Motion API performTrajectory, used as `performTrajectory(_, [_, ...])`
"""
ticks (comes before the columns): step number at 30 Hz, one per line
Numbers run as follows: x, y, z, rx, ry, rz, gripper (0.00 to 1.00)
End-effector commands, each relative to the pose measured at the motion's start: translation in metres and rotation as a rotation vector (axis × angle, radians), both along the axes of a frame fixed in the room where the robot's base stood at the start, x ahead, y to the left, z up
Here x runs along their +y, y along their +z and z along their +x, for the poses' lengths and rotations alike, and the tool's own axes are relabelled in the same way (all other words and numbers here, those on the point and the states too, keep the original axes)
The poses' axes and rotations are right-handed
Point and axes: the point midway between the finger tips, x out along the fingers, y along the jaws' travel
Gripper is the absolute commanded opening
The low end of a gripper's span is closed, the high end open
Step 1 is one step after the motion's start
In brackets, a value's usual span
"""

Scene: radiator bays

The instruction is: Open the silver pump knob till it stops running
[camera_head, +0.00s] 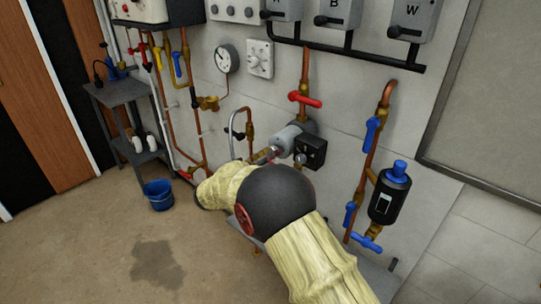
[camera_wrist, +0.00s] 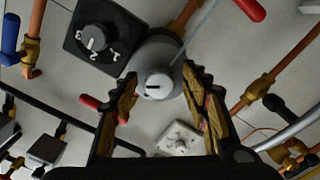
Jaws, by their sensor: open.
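The silver-grey pump body (camera_wrist: 158,50) faces my wrist camera, with a small silver knob (camera_wrist: 160,86) at its centre. The knob has a short dark mark on its face. My gripper (camera_wrist: 165,78) is open, its two jagged fingers on either side of the knob, with gaps visible; depth is hard to tell. A black box (camera_wrist: 121,22) beside the pump carries a grey dial (camera_wrist: 94,39) with white numbers. In the head view, the pump (camera_head: 291,136) and black box (camera_head: 313,149) show on the wall, while my arm mostly hides my gripper.
A red lever (camera_head: 305,99) is above the pump; copper pipes run around it. A black cylinder with a blue cap (camera_head: 385,200) and blue levers are at the right. A grey shelf (camera_head: 121,94) and blue bucket (camera_head: 158,194) stand left. The front floor is open.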

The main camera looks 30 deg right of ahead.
Motion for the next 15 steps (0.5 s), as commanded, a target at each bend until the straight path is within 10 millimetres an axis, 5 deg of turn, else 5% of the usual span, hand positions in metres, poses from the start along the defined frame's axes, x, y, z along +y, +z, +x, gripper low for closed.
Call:
performTrajectory(7, [0.018, 0.0, -0.005, -0.001, 0.004, 0.0, 0.46])
performTrajectory(15, [0.07, 0.0, -0.024, 0.0, 0.005, 0.0, 0.46])
